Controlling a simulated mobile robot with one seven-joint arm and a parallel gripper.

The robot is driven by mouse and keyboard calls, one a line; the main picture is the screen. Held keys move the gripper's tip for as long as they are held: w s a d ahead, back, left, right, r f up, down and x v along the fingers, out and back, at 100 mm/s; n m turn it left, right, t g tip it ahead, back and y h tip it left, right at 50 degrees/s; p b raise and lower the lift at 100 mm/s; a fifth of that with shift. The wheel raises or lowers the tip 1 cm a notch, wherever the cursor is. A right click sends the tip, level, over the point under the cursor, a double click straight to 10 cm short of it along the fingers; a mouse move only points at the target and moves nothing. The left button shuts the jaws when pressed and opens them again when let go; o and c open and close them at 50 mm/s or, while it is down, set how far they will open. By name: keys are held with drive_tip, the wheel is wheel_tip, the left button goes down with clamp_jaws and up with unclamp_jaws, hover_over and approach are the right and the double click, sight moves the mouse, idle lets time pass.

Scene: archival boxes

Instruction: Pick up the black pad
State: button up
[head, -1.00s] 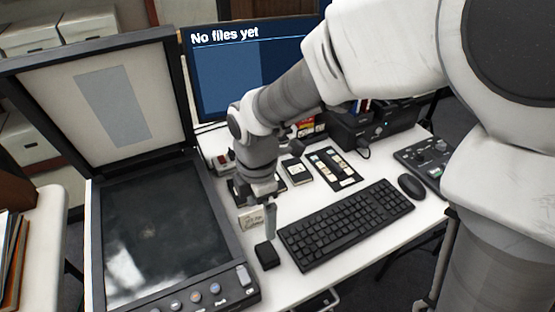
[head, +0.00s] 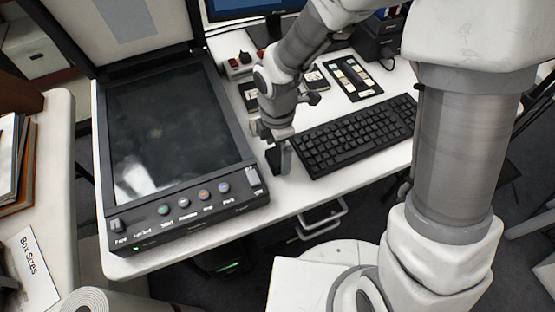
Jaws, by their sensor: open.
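The black pad (head: 273,160) is a small dark block on the white desk, between the scanner's right edge and the keyboard's left end. My gripper (head: 279,158) points down right at the pad, its jaws open. A grey finger stands at the pad's right side and hides part of it. I cannot tell whether the finger touches the pad or how far the jaws reach around it.
A flatbed scanner (head: 244,130) with a raised lid stands close on the left. A black keyboard (head: 360,137) lies close on the right. Small dark items (head: 249,97) and a strip card (head: 353,78) lie behind. The desk's front edge is near.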

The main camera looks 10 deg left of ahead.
wheel_tip(320, 180, down, 2)
drive_tip(key=shift+f, duration=0.25)
drive_tip(key=c, duration=1.3)
drive_tip(key=shift+r, duration=0.1)
drive_tip(key=shift+c, duration=0.2)
drive_tip(key=shift+r, duration=0.1)
wheel_tip(320, 180, up, 4)
drive_tip(key=shift+r+p, duration=0.1)
drive_tip(key=shift+p, duration=0.7)
drive_tip(key=s+d+r+p, duration=0.3)
drive_tip(key=d+r, duration=0.3)
drive_tip(key=d, duration=0.5)
drive_tip(key=shift+s+r+p, duration=0.25)
drive_tip(key=shift+p, duration=0.25)
drive_tip(key=shift+d, duration=0.1)
